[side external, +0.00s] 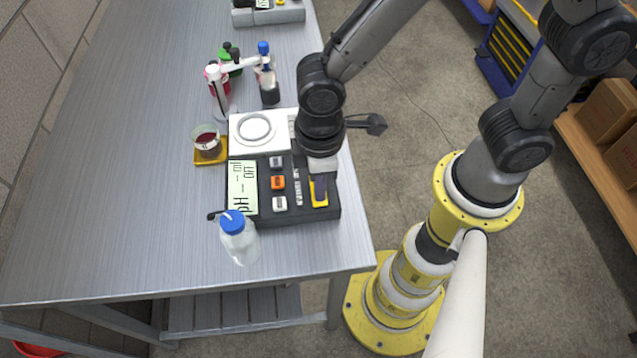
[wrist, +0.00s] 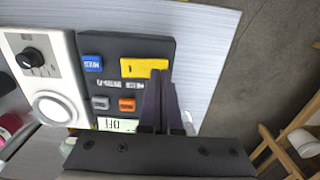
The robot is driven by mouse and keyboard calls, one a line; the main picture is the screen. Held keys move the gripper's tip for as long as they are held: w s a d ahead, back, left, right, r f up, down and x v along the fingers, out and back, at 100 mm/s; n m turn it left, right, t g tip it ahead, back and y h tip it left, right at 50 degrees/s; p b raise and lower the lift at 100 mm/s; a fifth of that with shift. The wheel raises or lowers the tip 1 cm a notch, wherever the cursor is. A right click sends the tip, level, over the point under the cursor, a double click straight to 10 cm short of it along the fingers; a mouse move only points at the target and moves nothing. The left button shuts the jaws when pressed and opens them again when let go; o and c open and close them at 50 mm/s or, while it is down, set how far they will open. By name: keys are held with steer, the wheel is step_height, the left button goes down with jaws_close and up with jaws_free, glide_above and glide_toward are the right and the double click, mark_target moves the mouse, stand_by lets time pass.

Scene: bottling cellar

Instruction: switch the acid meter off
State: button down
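The acid meter is a dark box (side external: 262,219) on the metal table, also in the wrist view (wrist: 165,48). Its pale display (side external: 243,187) bears dark characters I cannot read surely; in the wrist view the display (wrist: 115,126) is partly hidden. It has an orange button (side external: 278,183) between two pale ones, and a yellow-framed switch (side external: 319,191) at its right side. In the wrist view the yellow part (wrist: 135,67) lies at my fingertips. My gripper (wrist: 160,74) appears shut and empty, its fingers together over the switch's edge. I cannot tell whether they touch it.
A white stirrer plate (side external: 243,148) adjoins the meter. A clear bottle with a blue cap (side external: 240,238) stands at its front left. A beaker of red liquid (side external: 206,143) sits on a yellow mat. Several bottles and a white electrode arm (side external: 239,67) stand behind. The left table is clear.

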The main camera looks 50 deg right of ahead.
steer(key=shift+r, duration=2.5)
steer(key=w+d+r+m+t+y, duration=0.1)
steer(key=w+d+r+m+t, duration=0.25)
steer(key=d+r, duration=0.6)
steer(key=s+d+r+m+t, duration=0.1)
steer(key=s+d+m, duration=0.1)
steer(key=s+d, duration=0.2)
steer(key=s+d+r+m+t+h, duration=0.1)
steer(key=s+d+r+m, duration=0.1)
steer(key=s+d, duration=0.3)
steer(key=shift+s+d+r+m, duration=0.25)
steer(key=shift+d+m, duration=0.4)
steer(key=shift+m, duration=0.1)
